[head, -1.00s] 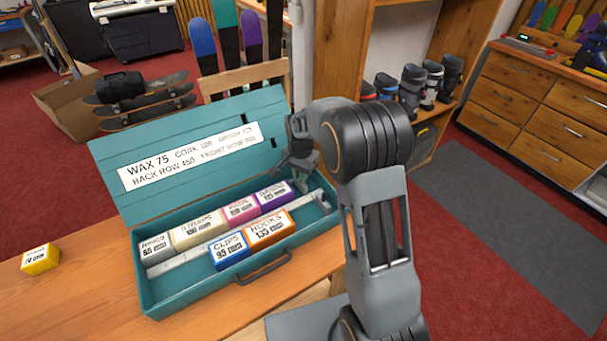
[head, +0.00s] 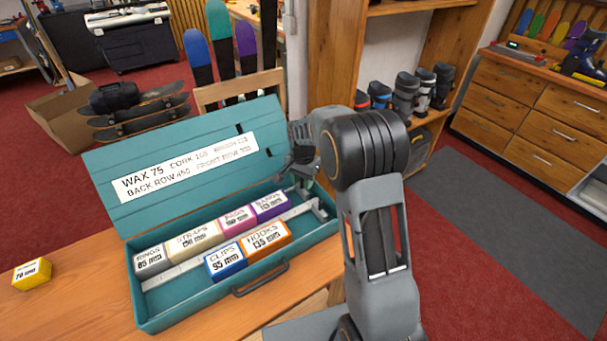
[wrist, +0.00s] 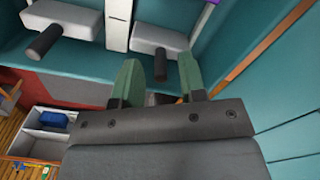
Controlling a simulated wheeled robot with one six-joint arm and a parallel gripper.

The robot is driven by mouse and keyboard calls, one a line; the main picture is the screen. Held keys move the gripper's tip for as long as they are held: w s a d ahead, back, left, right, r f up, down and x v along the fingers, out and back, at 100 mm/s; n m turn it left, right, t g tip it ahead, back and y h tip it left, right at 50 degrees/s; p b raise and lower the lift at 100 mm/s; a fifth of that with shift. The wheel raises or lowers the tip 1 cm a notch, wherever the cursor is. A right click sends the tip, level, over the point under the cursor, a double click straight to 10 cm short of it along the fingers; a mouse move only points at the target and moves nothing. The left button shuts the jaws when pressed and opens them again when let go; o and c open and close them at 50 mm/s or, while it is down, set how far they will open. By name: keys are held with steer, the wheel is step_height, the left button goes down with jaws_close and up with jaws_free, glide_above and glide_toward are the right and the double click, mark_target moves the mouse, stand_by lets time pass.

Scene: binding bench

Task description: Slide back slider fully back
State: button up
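The open teal box (head: 200,318) stands on the wooden bench, with a back row and a front row of labelled blocks split by a pale rail (head: 160,280). The back slider (wrist: 193,30) is a grey block with a dark round knob (wrist: 160,65) in the wrist view. My gripper (wrist: 159,80) is open, with a green finger on each side of that knob; I cannot tell whether they touch it. The front slider (wrist: 63,20), with its own knob, lies across the rail. In the head view, my gripper (head: 303,172) is at the box's right end, partly hiding the back slider.
The raised lid (head: 185,155) stands behind the back row. The back row ends in a purple block (head: 271,206); the front row holds a blue block (head: 226,261) and an orange block (head: 265,241). A yellow block (head: 32,273) lies on the bench, left of the box.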

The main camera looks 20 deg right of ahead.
step_height(320, 180, up, 14)
stand_by(0.5)
steer(key=shift+f, duration=0.15)
